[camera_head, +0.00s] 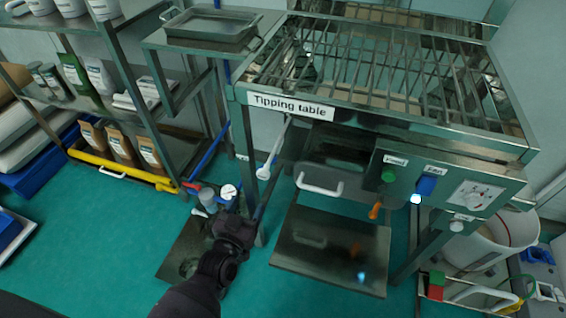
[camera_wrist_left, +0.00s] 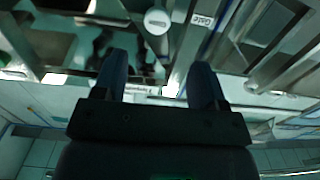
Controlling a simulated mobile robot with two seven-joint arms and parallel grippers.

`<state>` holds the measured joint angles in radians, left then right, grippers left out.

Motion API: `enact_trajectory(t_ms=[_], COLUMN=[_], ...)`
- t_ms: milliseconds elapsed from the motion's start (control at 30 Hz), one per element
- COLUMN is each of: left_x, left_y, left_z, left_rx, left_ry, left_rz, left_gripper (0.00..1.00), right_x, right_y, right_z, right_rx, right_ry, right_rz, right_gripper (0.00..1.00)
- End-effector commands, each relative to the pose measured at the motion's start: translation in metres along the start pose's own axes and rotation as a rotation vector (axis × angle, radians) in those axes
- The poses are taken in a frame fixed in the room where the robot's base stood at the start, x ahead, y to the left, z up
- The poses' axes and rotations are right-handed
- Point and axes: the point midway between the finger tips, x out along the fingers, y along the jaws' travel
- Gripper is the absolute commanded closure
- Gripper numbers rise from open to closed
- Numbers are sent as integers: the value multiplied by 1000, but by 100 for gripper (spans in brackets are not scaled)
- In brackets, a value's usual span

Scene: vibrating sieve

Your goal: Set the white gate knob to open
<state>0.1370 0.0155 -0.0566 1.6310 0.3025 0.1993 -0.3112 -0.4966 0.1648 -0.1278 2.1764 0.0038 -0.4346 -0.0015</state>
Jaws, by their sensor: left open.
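A white knob with a round end (camera_head: 263,173) and a pale stem stands at the left front leg of the tipping table. In the left wrist view a round white knob face (camera_wrist_left: 157,21) with a short dark mark shows beside a "Gate" label (camera_wrist_left: 203,20). My left gripper (camera_head: 235,222) is below and left of the knob in the head view, apart from it. In the wrist view its two fingers (camera_wrist_left: 160,78) are spread with nothing between them, and the knob lies beyond the tips. My right gripper is not in view.
The tipping table (camera_head: 290,106) has a front panel with a green button (camera_head: 389,175), a blue switch (camera_head: 426,186) and a dial (camera_head: 474,196). A shelf (camera_head: 125,80) stands left. Green floor is free at lower left.

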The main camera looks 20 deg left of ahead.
Motion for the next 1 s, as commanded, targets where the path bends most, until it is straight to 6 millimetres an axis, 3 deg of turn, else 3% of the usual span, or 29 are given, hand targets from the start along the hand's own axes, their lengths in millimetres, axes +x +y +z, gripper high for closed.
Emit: enact_trajectory(t_ms=[267,600,1000], left_x=[21,73,111], left_y=[2,2,1], left_z=[1,3,0], left_rx=[-2,-2,-2], left_ry=[16,12,13], left_rz=[-5,-4,-4], left_gripper=[35,35,35], right_x=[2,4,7], right_y=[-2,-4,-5], right_z=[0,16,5], right_rx=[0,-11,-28], right_ry=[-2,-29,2], right_rz=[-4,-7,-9], right_gripper=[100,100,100])
